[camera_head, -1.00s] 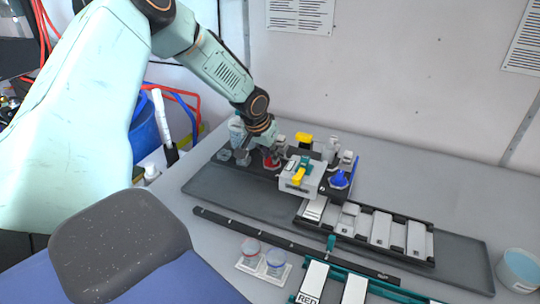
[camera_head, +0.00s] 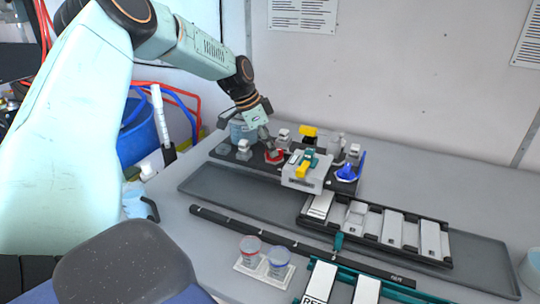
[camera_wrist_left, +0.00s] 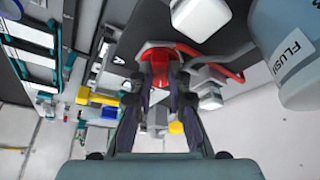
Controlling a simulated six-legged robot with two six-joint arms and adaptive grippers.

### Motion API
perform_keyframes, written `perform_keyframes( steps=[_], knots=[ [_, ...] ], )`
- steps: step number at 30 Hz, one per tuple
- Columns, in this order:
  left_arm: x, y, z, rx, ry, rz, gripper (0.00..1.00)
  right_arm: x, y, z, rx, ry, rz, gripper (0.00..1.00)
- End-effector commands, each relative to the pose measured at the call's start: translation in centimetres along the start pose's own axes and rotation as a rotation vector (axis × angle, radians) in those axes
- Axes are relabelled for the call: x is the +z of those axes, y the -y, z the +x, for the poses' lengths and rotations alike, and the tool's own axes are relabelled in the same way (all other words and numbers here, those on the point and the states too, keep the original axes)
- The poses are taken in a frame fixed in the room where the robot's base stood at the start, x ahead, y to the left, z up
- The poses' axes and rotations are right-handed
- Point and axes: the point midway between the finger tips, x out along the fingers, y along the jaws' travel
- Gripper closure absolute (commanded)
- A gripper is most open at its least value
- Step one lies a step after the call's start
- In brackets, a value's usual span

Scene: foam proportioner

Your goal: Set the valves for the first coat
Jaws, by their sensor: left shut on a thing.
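The valve manifold (camera_head: 255,165) is a dark plate at the back of the table. My left gripper (camera_head: 267,143) is over its left part, shut on the red valve handle (camera_head: 275,157). In the left wrist view the red handle (camera_wrist_left: 190,54) runs between and beyond the fingers. A blue handle (camera_head: 350,171) sits at the manifold's right end, tilted up. A yellow handle (camera_head: 309,132) is at the back. A grey block (camera_head: 302,181) in front carries a yellow and teal lever (camera_head: 305,167). The red handle's exact angle is hard to tell. My right gripper is out of view.
A container marked FLUSH (camera_wrist_left: 290,50) stands close to my left gripper. A dark tray (camera_head: 225,190) holds a rack of white labelled plates (camera_head: 395,229). A black bar (camera_head: 240,227), two small cups (camera_head: 264,256) and a teal-railed rack (camera_head: 395,292) lie in front.

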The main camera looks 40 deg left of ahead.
Motion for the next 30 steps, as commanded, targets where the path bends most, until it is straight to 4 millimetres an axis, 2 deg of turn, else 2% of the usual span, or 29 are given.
perform_keyframes(
  steps=[1,6,15,30],
  knots=[
    [0.0,0.2,0.3,0.012,-0.001,0.040,1.00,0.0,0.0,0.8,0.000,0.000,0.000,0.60],
    [0.0,0.3,0.3,0.075,0.001,0.186,1.00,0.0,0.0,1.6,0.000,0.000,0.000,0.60],
    [-0.1,0.4,0.2,0.168,0.003,0.405,1.00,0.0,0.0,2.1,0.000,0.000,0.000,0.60],
    [-0.2,0.3,0.2,0.240,0.002,0.568,1.00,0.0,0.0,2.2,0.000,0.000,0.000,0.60]
  ],
)
